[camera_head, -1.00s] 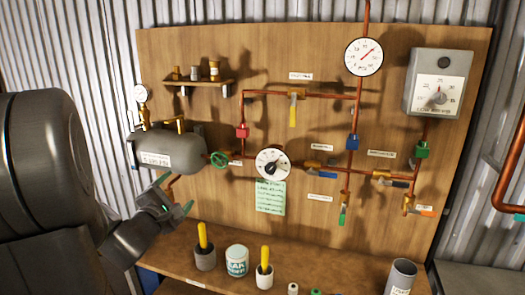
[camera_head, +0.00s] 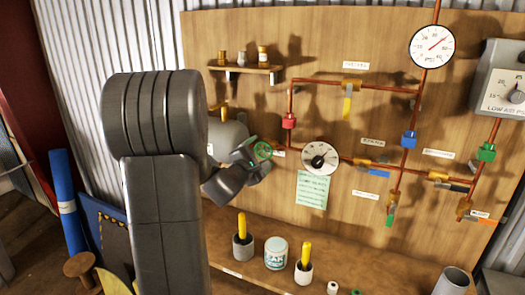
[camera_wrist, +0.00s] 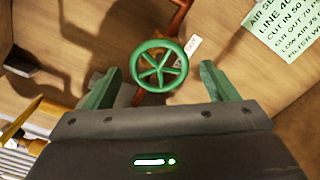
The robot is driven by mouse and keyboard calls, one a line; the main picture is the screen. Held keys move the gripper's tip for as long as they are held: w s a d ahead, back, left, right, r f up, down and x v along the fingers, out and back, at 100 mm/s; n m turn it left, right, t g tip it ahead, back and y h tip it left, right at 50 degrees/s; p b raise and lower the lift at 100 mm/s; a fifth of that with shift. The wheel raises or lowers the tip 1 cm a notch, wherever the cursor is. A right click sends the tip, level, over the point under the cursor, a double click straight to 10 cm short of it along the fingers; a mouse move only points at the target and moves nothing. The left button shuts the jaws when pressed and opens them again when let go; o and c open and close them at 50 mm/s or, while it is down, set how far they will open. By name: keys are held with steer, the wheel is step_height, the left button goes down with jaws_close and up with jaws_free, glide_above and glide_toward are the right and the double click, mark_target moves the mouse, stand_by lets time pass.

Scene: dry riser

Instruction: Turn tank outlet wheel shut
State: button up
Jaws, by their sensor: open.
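The tank outlet wheel (camera_head: 263,151) is a small green spoked handwheel on the copper pipe just right of the grey tank (camera_head: 229,140). In the wrist view the wheel (camera_wrist: 159,66) shows face-on, a little beyond the fingertips and between them. My gripper (camera_wrist: 157,82) is open, with one green finger to each side of the wheel and a visible gap on both sides. In the head view my gripper (camera_head: 252,153) is beside the wheel, and my arm hides most of the tank. I cannot tell how far the wheel is turned.
A round dial (camera_head: 319,158) and a green note (camera_head: 312,190) are just right of the wheel. A shelf (camera_head: 245,72) with small fittings is above. Yellow-handled pots and a white can (camera_head: 276,253) stand on the bench (camera_head: 225,259) below.

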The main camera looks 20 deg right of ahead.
steer(key=shift+x, duration=1.15)
steer(key=c, duration=1)
steer(key=shift+o, duration=0.2)
